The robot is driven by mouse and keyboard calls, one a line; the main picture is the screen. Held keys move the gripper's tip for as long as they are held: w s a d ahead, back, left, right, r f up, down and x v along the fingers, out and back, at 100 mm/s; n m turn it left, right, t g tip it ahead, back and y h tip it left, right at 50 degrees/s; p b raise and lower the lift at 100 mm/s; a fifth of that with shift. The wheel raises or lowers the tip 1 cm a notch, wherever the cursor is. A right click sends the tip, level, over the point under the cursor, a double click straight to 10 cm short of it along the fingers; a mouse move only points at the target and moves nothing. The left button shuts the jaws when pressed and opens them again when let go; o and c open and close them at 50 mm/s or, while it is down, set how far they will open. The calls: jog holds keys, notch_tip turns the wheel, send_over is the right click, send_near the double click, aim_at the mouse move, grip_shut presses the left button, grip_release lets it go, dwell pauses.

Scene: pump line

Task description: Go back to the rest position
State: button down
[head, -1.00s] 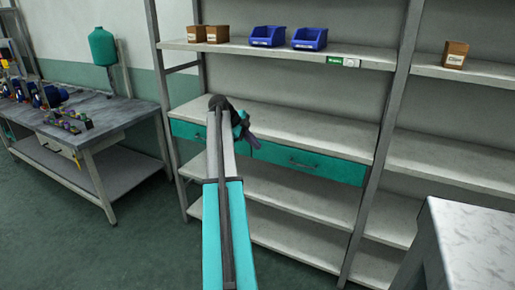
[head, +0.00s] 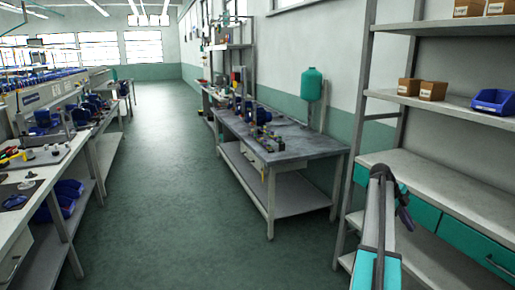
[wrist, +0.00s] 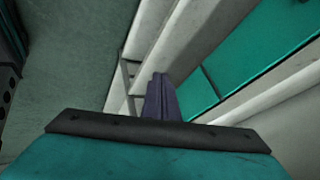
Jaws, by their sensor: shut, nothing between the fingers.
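My gripper (head: 407,212) is at the end of my raised teal and grey arm, at the lower right of the head view. It is in front of the shelf rack (head: 443,174) and its teal drawers (head: 474,246), and it holds nothing. In the wrist view my dark gripper fingers (wrist: 162,98) are together, with a teal drawer front and pale shelf edges to their right and green floor to the left. I cannot tell whether the gripper touches the rack.
A grey workbench (head: 282,143) with blue pumps and a green tank (head: 312,85) stands left of the rack. Blue bins (head: 494,101) and cardboard boxes (head: 433,91) sit on the shelves. A long workbench (head: 44,163) lines the left. The green aisle floor (head: 165,180) between is clear.

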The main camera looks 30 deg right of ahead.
jog(key=w+a+f+n+y, duration=0.1)
jog(key=w+a+f+n, duration=0.2)
jog(key=w+a+f, duration=0.75)
jog(key=w+a+f+n, duration=0.3)
jog(key=a+f+n, duration=0.1)
jog(key=a+f, duration=1.4)
jog(key=s+a+f+n, duration=0.2)
jog(key=a+f, duration=0.1)
jog(key=a, duration=0.4)
jog(key=s+a+f+n+y+p, duration=0.1)
jog(key=a+f+n, duration=0.1)
jog(key=a+f, duration=0.35)
jog(key=s+a+f+n, duration=0.1)
jog(key=s+a+n, duration=0.1)
jog(key=a, duration=0.6)
jog(key=s+a+f+n+y, duration=0.1)
jog(key=s+a+f+n, duration=0.3)
jog(key=s+a+n, duration=0.6)
jog(key=s+a+f+n+y, duration=0.2)
jog(key=s+a+f+n, duration=0.3)
jog(key=s+a+n, duration=0.6)
jog(key=s+a, duration=0.2)
jog(key=a, duration=0.1)
jog(key=shift+s+g+p, duration=0.3)
jog(key=shift+s+p, duration=0.05)
